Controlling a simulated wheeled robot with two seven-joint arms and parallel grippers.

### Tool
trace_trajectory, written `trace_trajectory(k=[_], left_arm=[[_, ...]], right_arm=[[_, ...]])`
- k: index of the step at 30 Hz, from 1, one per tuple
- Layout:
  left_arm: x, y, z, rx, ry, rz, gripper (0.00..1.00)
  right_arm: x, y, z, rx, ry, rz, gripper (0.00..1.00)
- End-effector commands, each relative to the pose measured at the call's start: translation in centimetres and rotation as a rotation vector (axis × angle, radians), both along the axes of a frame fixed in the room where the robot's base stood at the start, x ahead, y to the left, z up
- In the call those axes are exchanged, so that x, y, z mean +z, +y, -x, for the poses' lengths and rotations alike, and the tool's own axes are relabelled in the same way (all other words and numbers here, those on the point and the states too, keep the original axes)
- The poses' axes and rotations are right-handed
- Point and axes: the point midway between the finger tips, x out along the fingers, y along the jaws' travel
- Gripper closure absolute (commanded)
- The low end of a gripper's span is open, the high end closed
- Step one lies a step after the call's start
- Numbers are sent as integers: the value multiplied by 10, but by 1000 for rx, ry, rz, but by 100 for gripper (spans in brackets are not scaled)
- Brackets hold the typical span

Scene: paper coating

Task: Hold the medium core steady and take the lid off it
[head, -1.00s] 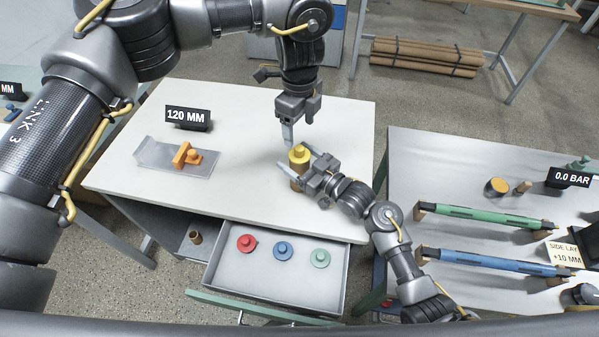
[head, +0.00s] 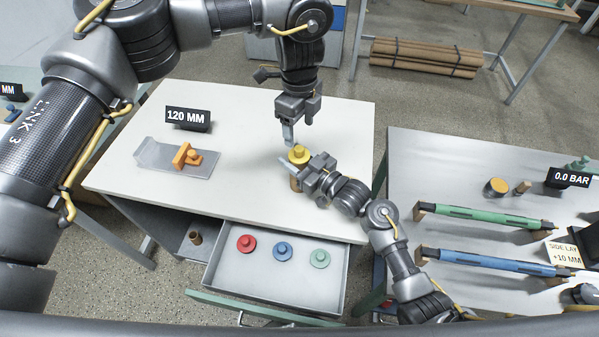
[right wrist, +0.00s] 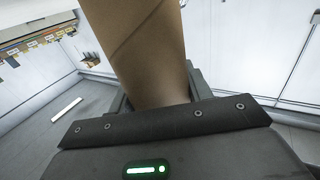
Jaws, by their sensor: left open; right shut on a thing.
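The medium core is a brown cardboard tube (head: 294,184) standing on the white table, with a yellow lid (head: 299,154) on its top. My right gripper (head: 296,172) is shut on the core from the right side, below the lid. In the right wrist view the brown core (right wrist: 140,45) rises between the fingers. My left gripper (head: 288,138) points down just above and behind the lid, open, and appears apart from it. The small gap between its fingertips and the lid is hard to judge.
An orange-handled tool (head: 187,155) lies on a grey plate (head: 150,153) beside the 120 MM sign (head: 188,118). The open drawer (head: 219,272) holds a red lid (head: 246,243), a blue lid (head: 283,250) and a green lid (head: 319,258). The table's left front is clear.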

Motion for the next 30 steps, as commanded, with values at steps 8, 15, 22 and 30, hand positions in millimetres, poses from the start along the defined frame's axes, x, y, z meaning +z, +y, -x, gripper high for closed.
trace_trajectory(k=[8,15,22,30], left_arm=[[48,-5,-8,-109,-129,-70,51],[47,-10,15,-324,-111,-118,51],[41,-11,16,-339,-101,-110,51],[-3,-7,11,-338,-101,-111,51]], right_arm=[[-1,0,0,0,1,1,92],[-1,0,0,0,1,1,92],[-1,0,0,0,1,1,92],[-1,0,0,0,1,1,92]])
